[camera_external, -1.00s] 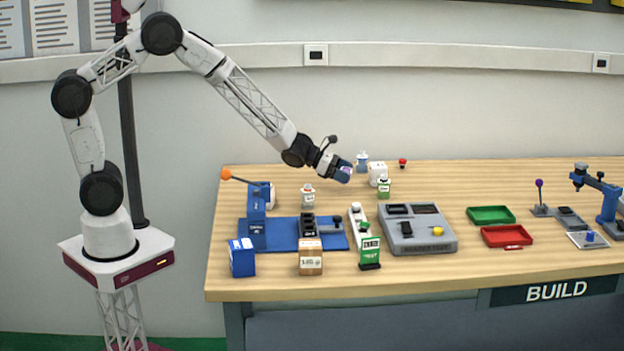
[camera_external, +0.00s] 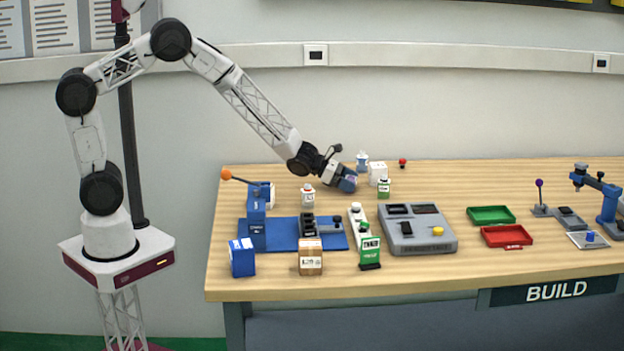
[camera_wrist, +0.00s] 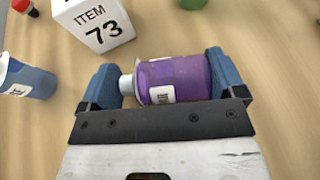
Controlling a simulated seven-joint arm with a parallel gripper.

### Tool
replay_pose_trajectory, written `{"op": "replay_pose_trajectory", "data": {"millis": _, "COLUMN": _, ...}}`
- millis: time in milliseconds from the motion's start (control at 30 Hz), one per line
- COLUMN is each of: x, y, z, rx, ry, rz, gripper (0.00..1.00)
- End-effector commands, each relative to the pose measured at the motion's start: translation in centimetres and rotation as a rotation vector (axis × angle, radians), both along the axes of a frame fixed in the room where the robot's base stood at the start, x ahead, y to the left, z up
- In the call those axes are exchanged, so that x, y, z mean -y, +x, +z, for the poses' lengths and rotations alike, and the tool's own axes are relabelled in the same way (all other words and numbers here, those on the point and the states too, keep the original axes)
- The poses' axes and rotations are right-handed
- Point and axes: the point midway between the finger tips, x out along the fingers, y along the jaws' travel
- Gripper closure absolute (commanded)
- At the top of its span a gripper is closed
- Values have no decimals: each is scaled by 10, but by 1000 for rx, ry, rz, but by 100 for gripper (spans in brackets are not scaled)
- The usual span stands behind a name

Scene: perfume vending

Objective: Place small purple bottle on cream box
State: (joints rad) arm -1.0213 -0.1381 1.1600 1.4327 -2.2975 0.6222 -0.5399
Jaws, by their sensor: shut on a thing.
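The small purple bottle (camera_wrist: 180,80) lies sideways across my gripper (camera_wrist: 165,75) in the wrist view. Its pale cap is at the left finger and its base at the right finger. My gripper is shut on it, end to end. In the outside view my gripper (camera_external: 347,181) is low over the back of the table, and the bottle is mostly hidden there. A white to cream box (camera_external: 377,173) stands just right of the gripper. In the wrist view this box (camera_wrist: 92,24), marked "ITEM 73", is beyond the bottle, apart from it.
A blue-and-white bottle (camera_external: 362,161) stands behind the gripper, and a green-and-white bottle (camera_external: 383,188) stands in front of the box. A red-capped item (camera_external: 402,163) is farther right. A white bottle (camera_external: 308,195) is to the left.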

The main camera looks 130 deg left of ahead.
Motion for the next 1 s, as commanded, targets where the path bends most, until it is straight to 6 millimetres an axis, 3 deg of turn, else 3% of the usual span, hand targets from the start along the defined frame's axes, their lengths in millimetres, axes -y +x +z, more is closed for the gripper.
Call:
{"op": "replay_pose_trajectory", "data": {"millis": 167, "x": 0, "y": 0, "z": -4, "rx": 0, "ry": 0, "rz": 0, "gripper": 35}}
{"op": "replay_pose_trajectory", "data": {"millis": 200, "x": 0, "y": 0, "z": -4, "rx": 0, "ry": 1, "rz": 0, "gripper": 5}}
{"op": "replay_pose_trajectory", "data": {"millis": 233, "x": 0, "y": 0, "z": -4, "rx": 0, "ry": 0, "rz": 0, "gripper": 1}}
{"op": "replay_pose_trajectory", "data": {"millis": 667, "x": 0, "y": -1, "z": -2, "rx": 1, "ry": 1, "rz": 0, "gripper": 0}}
{"op": "replay_pose_trajectory", "data": {"millis": 1000, "x": 14, "y": -24, "z": 9, "rx": 1, "ry": 1, "rz": 0, "gripper": 0}}
